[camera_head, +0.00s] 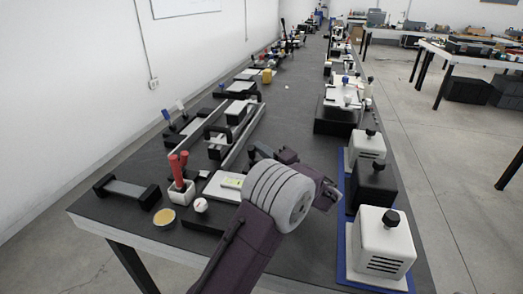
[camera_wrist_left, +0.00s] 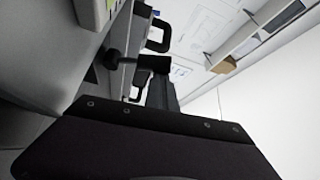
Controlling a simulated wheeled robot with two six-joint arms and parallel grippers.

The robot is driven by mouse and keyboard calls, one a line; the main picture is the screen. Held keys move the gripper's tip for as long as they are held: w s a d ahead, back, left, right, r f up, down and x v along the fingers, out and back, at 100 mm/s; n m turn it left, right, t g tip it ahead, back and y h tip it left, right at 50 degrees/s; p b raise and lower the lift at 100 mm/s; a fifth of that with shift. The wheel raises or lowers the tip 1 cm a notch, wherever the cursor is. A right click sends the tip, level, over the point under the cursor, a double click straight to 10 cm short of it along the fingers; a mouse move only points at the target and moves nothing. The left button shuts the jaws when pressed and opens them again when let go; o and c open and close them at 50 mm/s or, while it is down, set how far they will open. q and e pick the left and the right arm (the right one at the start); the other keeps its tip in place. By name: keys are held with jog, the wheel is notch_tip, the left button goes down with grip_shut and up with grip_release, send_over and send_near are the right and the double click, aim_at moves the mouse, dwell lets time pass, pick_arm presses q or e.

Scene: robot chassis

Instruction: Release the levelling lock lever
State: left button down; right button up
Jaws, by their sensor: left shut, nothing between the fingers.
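My left gripper (camera_head: 262,151) is shut and empty, reaching left over the bench from behind my grey wrist joint. In the left wrist view its shut dark fingers (camera_wrist_left: 161,92) point up the picture. Beside their tips is a black round knob (camera_wrist_left: 112,57) on a short stem; it looks like the lever's end, but I cannot tell whether the fingers touch it. The pale device with a yellow-green label (camera_head: 232,183) lies just left of my wrist, partly hidden by my arm. The lever's angle is not clear in the head view. My right gripper is not in view.
A holder with red-handled tools (camera_head: 179,178), a white ball (camera_head: 200,205) and a yellow disc (camera_head: 164,217) stand at the near left. White boxes with black knobs (camera_head: 383,243) line the right edge. Long rails (camera_head: 182,137) lie along the left. The bench middle beyond my gripper is clear.

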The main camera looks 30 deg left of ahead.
pick_arm(q)
jog(key=d+r+p, duration=0.4)
jog(key=d+r, duration=0.7)
jog(key=shift+d, duration=0.35)
